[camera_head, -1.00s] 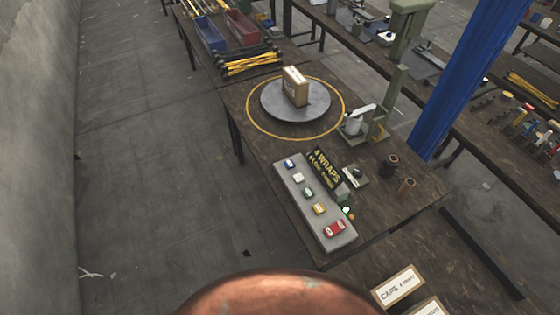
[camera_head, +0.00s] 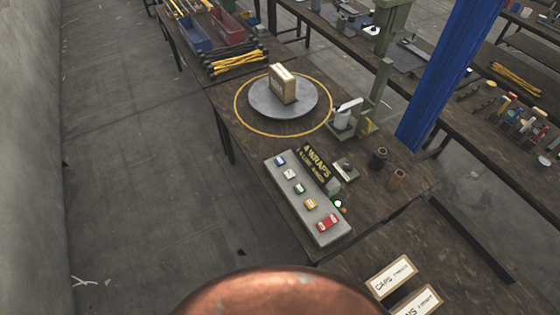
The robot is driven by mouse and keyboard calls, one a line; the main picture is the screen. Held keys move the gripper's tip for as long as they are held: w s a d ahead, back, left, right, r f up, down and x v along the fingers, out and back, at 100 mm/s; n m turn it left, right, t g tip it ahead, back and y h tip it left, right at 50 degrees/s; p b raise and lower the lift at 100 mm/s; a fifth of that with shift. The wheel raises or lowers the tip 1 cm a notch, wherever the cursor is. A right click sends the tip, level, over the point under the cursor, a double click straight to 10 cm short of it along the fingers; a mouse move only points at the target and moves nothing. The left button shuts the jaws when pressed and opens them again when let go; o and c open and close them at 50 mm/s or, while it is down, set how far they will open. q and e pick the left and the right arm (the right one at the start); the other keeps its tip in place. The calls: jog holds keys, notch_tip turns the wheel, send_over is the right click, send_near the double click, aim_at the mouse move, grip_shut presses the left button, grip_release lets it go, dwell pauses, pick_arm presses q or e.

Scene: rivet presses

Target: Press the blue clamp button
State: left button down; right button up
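The blue button (camera_head: 280,160) sits at the far left end of a grey control panel (camera_head: 325,237) on the dark wooden table. Along the same panel are a white button (camera_head: 290,174), a green button (camera_head: 299,188), a yellow button (camera_head: 311,204) and a red button (camera_head: 328,222). A black sign with yellow lettering reading "4 WRAPS" (camera_head: 315,162) stands beside the panel. Neither of my grippers shows in the head view.
A cardboard box (camera_head: 283,84) stands on a round grey turntable (camera_head: 262,105) inside a yellow ring. A green post with a white part (camera_head: 343,116) stands to its right. A blue column (camera_head: 455,75) rises at the right. Open floor lies left of the table.

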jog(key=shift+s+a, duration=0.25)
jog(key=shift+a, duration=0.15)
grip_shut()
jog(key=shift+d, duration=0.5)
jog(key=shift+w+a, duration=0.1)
